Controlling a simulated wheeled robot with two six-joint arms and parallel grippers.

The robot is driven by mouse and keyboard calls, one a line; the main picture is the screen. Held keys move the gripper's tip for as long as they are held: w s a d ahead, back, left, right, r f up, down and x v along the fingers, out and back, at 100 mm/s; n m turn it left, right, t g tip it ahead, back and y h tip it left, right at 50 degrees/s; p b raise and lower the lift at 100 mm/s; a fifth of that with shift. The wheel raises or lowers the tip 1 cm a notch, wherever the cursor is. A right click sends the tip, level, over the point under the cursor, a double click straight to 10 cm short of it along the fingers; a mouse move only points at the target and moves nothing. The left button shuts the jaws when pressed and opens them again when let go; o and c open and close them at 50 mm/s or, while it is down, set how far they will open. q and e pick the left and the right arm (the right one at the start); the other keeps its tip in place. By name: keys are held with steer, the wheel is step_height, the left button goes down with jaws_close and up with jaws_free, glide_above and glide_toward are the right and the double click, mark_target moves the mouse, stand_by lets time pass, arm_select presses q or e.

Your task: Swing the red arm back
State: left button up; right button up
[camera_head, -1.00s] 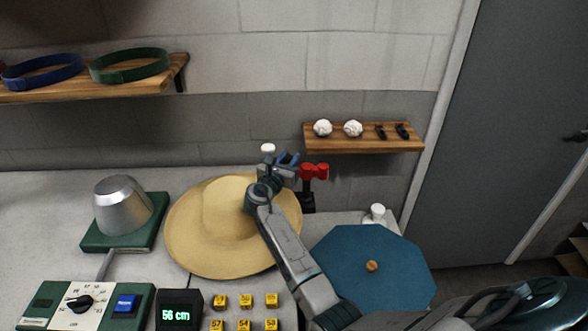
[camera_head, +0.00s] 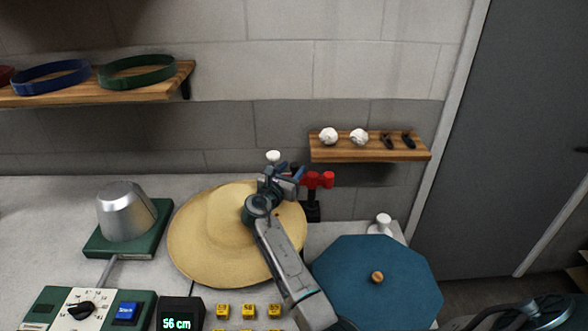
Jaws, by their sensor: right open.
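The red arm (camera_head: 318,180) stands on a dark post behind the right edge of the straw hat (camera_head: 208,240). My right gripper (camera_head: 290,170) is open, just left of the red arm and close to it. I cannot tell whether its fingers touch the red arm. My right arm reaches up from the lower right, over the hat's right brim, and hides part of the hat. My left gripper is out of view.
A blue octagonal piece (camera_head: 375,285) with a small knob lies at right. A metal cone (camera_head: 126,211) stands on a green base at left. A control box (camera_head: 80,308), display (camera_head: 181,315) and yellow blocks line the front. A small shelf (camera_head: 370,150) hangs behind.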

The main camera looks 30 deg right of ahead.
arm_select(q)
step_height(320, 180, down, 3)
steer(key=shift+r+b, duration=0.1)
steer(key=shift+b, duration=1.05)
arm_select(e)
steer(key=v, duration=0.8)
steer(key=shift+s+a, duration=0.2)
steer(key=shift+a, duration=0.2)
steer(key=shift+c, duration=0.3)
